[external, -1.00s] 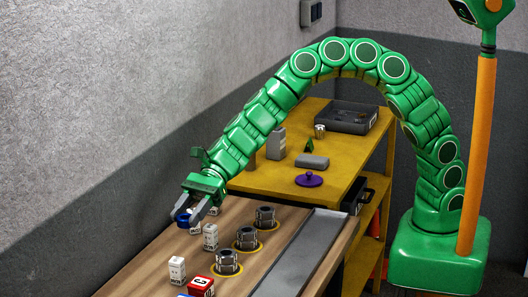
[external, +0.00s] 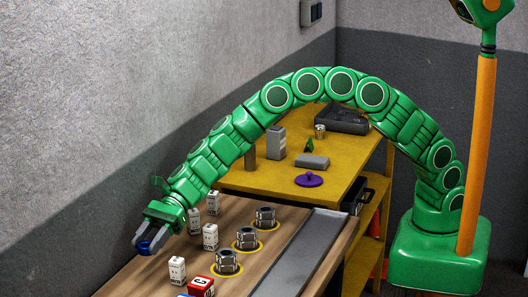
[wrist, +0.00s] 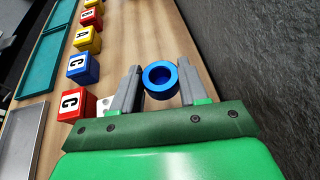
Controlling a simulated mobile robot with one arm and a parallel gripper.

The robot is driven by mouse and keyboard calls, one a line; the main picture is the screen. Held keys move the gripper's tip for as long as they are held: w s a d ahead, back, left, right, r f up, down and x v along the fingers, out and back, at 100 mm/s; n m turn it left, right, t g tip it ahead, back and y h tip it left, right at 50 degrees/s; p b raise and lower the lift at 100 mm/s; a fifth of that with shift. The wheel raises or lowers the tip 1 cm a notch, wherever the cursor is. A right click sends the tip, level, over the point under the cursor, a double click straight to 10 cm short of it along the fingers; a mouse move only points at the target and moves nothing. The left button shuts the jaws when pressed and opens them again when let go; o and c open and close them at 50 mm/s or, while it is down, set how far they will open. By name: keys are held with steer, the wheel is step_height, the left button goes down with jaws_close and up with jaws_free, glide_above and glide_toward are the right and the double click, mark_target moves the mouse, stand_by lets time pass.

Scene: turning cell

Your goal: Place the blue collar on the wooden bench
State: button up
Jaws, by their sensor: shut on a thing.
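The blue collar (wrist: 160,80) is a short ring with a round hole. It sits between the two fingers of my gripper (wrist: 158,88) in the wrist view, held with its hole facing the camera. In the external view my gripper (external: 150,244) is low at the left, over the far left edge of the wooden bench (external: 240,206), and the blue collar (external: 146,247) shows at its fingertips. I cannot tell whether the collar touches the bench top.
White labelled blocks (external: 210,236) stand along the bench near the gripper. Metal chucks on yellow rings (external: 246,238) stand in a row to their right. Red (wrist: 77,103), blue (wrist: 83,68) and yellow blocks line one side in the wrist view. Bare wood lies ahead of the collar.

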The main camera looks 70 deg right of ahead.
mark_target(133, 284)
steer(key=shift+w+a+f, duration=0.35)
steer(key=shift+f, duration=0.25)
steer(key=shift+w+a+f, duration=0.35)
steer(key=shift+w+f, duration=0.05)
steer(key=shift+f, duration=0.25)
steer(key=shift+w+a+f, duration=0.35)
steer(key=shift+f, duration=1.8)
steer(key=o, duration=1.3)
steer(key=shift+f, duration=0.1)
steer(key=shift+c, duration=0.2)
steer(key=shift+d+r, duration=0.15)
steer(key=shift+r, duration=0.1)
steer(key=v, duration=1.1)
steer(key=shift+d+r, duration=0.1)
steer(key=shift+d, duration=0.2)
